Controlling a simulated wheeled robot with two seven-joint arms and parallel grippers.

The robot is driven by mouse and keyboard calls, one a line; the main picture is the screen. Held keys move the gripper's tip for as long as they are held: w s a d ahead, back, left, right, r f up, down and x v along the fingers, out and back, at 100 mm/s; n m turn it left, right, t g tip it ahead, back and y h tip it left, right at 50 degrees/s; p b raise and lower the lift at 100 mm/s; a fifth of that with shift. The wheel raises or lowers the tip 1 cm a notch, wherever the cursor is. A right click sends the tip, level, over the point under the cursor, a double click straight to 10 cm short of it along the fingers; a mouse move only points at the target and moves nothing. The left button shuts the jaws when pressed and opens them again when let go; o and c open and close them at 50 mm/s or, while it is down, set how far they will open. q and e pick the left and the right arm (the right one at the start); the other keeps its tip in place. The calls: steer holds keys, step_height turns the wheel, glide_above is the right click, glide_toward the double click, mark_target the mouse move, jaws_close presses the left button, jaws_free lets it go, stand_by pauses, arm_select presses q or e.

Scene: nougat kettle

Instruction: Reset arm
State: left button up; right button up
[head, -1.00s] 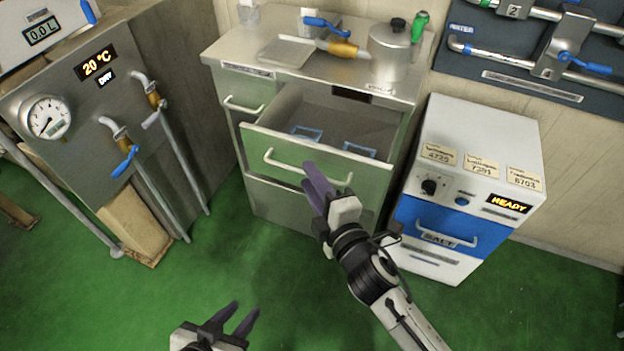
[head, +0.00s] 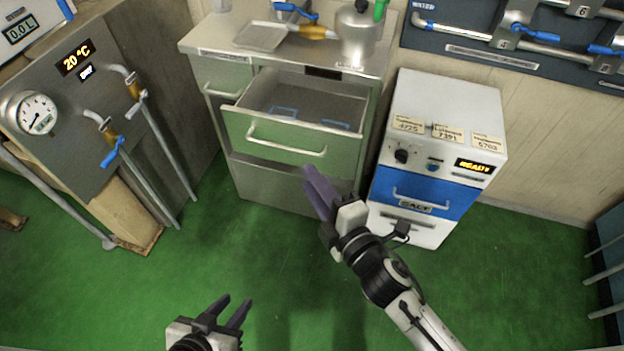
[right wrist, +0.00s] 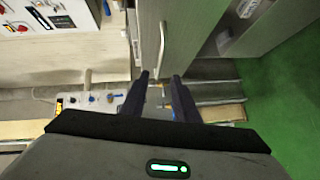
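My right gripper (head: 314,180) is in front of the cabinet, below and to the right of the open drawer's handle (head: 285,141). Its two dark fingers are apart with nothing between them in the right wrist view (right wrist: 160,80). It does not appear to touch the handle. My left gripper (head: 231,304) is low in the head view, over the green floor, with its fingers apart and empty. The drawer (head: 240,127) is pulled out; blue-edged items (head: 335,124) lie inside.
A white and blue SALT machine (head: 443,115) stands right of the cabinet. A steel panel with pipes (head: 60,125) is at the left. The counter (head: 215,40) holds a kettle (head: 358,35) and a tray (head: 261,37). Green floor (head: 280,270) in front is clear.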

arm_select(q)
steer(key=shift+w+r, duration=0.1)
steer(key=shift+w, duration=0.1)
arm_select(e)
steer(key=s+d+f+m+g+h, duration=0.2)
steer(key=d+m+h, duration=0.1)
steer(key=d+m, duration=0.35)
steer(key=s+d+f+m+g+h, duration=0.1)
steer(key=s+d+f+m+h, duration=0.15)
steer(key=d+m+h, duration=0.4)
steer(key=s+d+m+g+y, duration=0.1)
steer(key=s+d+m+g, duration=0.3)
steer(key=s, duration=0.5)
steer(key=s+d+m+g+y, duration=0.1)
steer(key=s+d+m+g, duration=0.3)
steer(key=s, duration=0.6)
steer(key=w+a+f+t+y, duration=0.1)
steer(key=w+a+f+t, duration=0.1)
steer(key=f, duration=0.4)
steer(key=w+a+f+n+t+y, duration=0.1)
steer(key=w+a+f+t, duration=0.1)
steer(key=f, duration=0.4)
steer(key=shift+a+f+t, duration=0.3)
steer(key=shift+t, duration=0.3)
